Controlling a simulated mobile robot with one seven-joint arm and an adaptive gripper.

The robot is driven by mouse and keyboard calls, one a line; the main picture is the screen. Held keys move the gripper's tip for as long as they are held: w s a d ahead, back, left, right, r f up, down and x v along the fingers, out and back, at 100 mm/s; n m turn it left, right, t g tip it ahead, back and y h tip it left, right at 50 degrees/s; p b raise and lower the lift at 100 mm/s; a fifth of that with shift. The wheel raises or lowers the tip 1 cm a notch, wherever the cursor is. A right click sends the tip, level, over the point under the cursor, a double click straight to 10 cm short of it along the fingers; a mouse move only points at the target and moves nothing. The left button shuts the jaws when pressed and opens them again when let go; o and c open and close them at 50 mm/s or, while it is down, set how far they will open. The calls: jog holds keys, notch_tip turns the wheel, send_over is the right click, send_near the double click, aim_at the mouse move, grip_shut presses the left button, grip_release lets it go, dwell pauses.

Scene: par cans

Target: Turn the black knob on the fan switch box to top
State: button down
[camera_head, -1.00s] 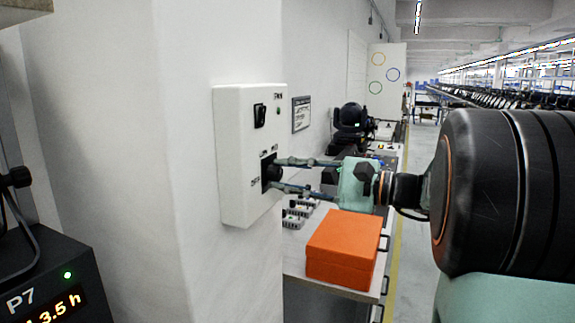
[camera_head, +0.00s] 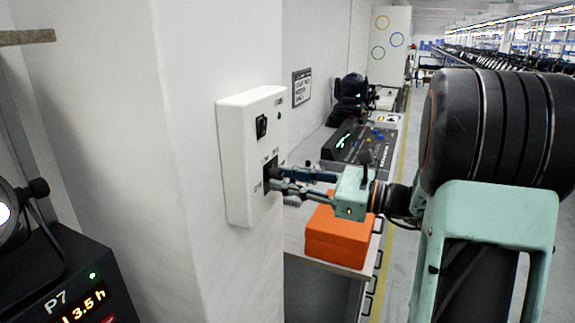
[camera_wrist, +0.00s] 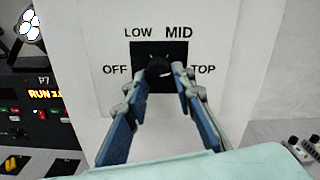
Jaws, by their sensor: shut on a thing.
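The white fan switch box (camera_head: 240,160) is fixed to the wall pillar. In the wrist view its face (camera_wrist: 105,45) carries the labels OFF, LOW, MID and TOP around a black square plate (camera_wrist: 140,50). The black knob (camera_wrist: 157,69) sits in the middle of that plate, partly hidden by the fingers. My gripper (camera_wrist: 160,79) has one fingertip on each side of the knob and is shut on it. In the head view my gripper (camera_head: 272,180) reaches the box from the right. I cannot tell which label the knob points to.
A black rocker switch (camera_head: 262,126) and a green light sit higher on the box. An orange box (camera_head: 338,240) stands on the bench below my gripper. A black unit marked P7 (camera_head: 65,280) is at the lower left. A mixing desk (camera_head: 360,145) lies farther back.

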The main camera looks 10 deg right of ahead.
jog(key=shift+m+p, duration=1.45)
jog(key=shift+m, duration=0.05)
jog(key=c, duration=1.7)
grip_release()
jog(key=shift+o, duration=0.2)
jog(key=shift+s, duration=0.1)
jog(key=v, duration=1.2)
